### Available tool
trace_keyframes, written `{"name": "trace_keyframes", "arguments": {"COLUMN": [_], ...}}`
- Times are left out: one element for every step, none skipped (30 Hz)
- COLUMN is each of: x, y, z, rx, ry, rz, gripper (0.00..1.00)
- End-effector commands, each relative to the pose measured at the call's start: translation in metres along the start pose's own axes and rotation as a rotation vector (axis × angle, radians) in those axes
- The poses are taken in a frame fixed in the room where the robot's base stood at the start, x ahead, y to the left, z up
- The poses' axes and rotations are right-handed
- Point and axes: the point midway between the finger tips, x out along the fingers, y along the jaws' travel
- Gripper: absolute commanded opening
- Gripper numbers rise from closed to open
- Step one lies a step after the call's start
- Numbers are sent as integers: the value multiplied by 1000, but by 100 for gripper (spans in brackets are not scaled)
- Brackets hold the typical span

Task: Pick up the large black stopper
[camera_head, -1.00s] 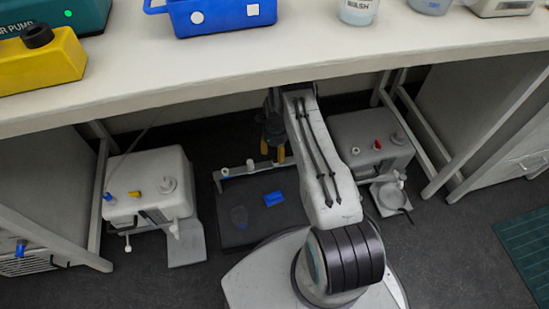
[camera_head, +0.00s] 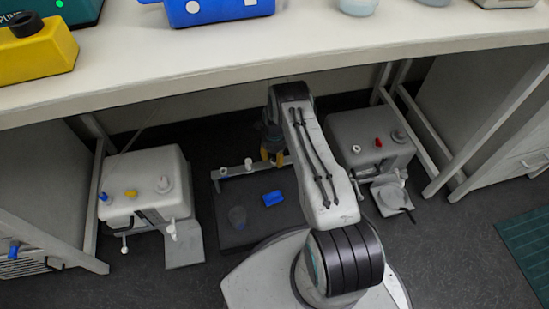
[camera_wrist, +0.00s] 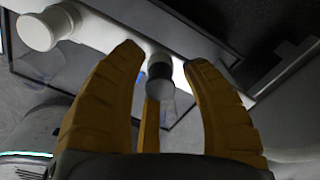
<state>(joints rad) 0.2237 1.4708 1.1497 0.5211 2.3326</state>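My gripper (camera_head: 272,158) is low under the bench, at the right end of the rail behind a dark tray. In the wrist view its yellow fingers (camera_wrist: 160,75) are spread open. Between them is a small stopper-like piece (camera_wrist: 160,74) with a dark band and a grey round end. It looks apart from both outer fingers; I cannot tell for certain whether it is the large black stopper. In the head view my fingers hide that spot. A black cap (camera_head: 25,25) sits on a yellow container (camera_head: 38,55) on the bench.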

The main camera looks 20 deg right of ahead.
Motion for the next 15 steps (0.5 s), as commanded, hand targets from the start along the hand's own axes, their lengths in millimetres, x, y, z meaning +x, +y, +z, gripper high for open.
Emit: {"name": "trace_keyframes", "arguments": {"x": [0, 0, 0, 0, 0, 0, 0, 0, 0, 0, 0, 0, 0, 0, 0], "y": [0, 0, 0, 0, 0, 0, 0, 0, 0, 0, 0, 0, 0, 0, 0], "z": [0, 0, 0, 0, 0, 0, 0, 0, 0, 0, 0, 0, 0, 0, 0], "rx": [0, 0, 0, 0, 0, 0, 0, 0, 0, 0, 0, 0, 0, 0, 0], "ry": [0, 0, 0, 0, 0, 0, 0, 0, 0, 0, 0, 0, 0, 0, 0], "rz": [0, 0, 0, 0, 0, 0, 0, 0, 0, 0, 0, 0, 0, 0, 0], "gripper": [37, 34, 31, 28, 26, 22, 19, 17, 13, 10, 8, 4, 1, 0, 0]}}
